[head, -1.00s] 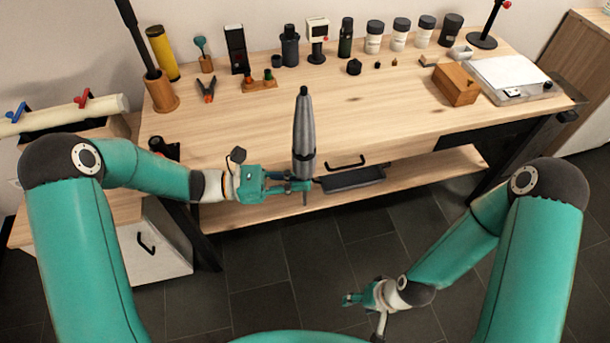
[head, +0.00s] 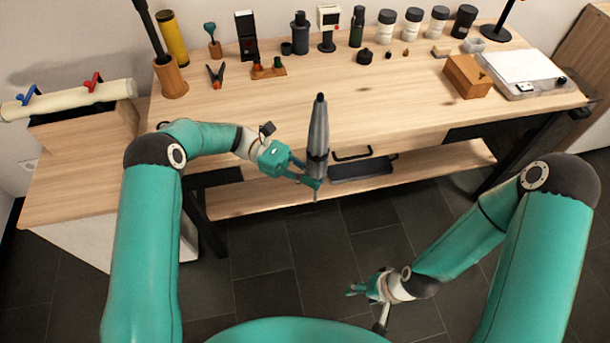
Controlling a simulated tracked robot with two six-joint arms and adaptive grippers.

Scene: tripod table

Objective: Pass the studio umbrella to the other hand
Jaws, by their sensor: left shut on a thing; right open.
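The studio umbrella (head: 318,135) is a folded grey bundle with a dark tip, held upright in front of the workbench's front edge. My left gripper (head: 311,179) is shut on it near its lower end. The umbrella's thin lower end shows just under the fingers. My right gripper (head: 360,290) is open and empty, low over the dark floor, below and to the right of the umbrella and well apart from it.
The wooden workbench (head: 400,110) carries jars, bottles and small tools along its back. A wooden block (head: 466,78) and a white device (head: 520,70) stand at its right. A lower shelf holds a black tray (head: 362,169). Space between my grippers is free.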

